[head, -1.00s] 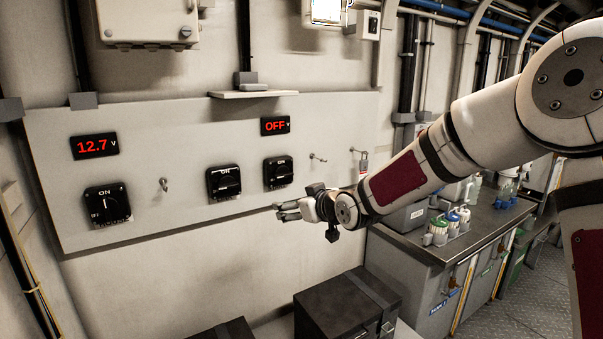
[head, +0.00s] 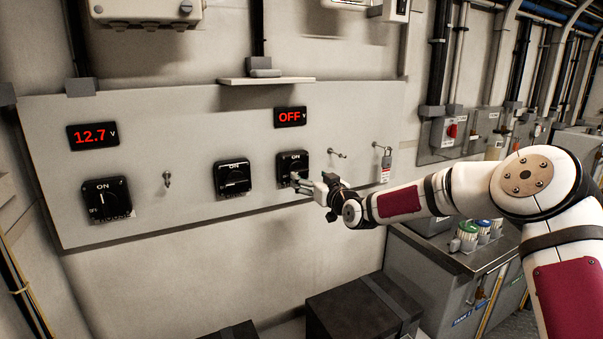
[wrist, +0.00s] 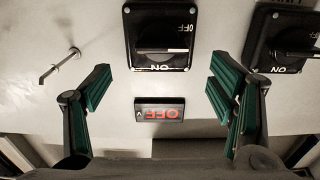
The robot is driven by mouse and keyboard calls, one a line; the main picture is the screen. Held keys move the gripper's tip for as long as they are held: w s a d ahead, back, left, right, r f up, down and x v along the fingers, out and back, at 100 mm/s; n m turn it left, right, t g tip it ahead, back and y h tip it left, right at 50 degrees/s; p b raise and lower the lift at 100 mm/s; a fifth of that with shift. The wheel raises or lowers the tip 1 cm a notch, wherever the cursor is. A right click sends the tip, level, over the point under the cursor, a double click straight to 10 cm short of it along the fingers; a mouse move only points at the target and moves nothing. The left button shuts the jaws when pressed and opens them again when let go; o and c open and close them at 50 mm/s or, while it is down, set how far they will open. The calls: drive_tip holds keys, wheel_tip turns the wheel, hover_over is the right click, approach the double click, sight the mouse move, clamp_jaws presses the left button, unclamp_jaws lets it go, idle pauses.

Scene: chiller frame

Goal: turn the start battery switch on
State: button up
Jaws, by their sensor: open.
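Three black rotary switches sit on the pale wall panel. In the head view they are the left switch, labelled HOUSE (head: 108,200), the middle switch (head: 232,178) and the right switch (head: 292,162). The right one is below a red OFF display (head: 290,117); I cannot read which one is labelled start. My gripper (head: 299,184) is open and empty at the right switch's lower edge. In the upside-down wrist view, that switch (wrist: 158,38) is beyond the spread fingers (wrist: 158,82), its handle crosswise. The middle switch (wrist: 288,40) is partly cut off. Contact is not visible.
A display reading 12.7 V (head: 93,136) is above the left switch. A small hook (head: 337,154) and a padlock with tag (head: 383,163) are right of the gripper. A narrow shelf (head: 265,80) juts out above; a dark box (head: 362,308) stands below.

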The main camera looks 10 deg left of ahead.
sight(301, 171)
drive_tip(key=x, duration=0.6)
drive_tip(key=shift+w+a+b, duration=0.2)
drive_tip(key=shift+b, duration=0.1)
drive_tip(key=c, duration=1.1)
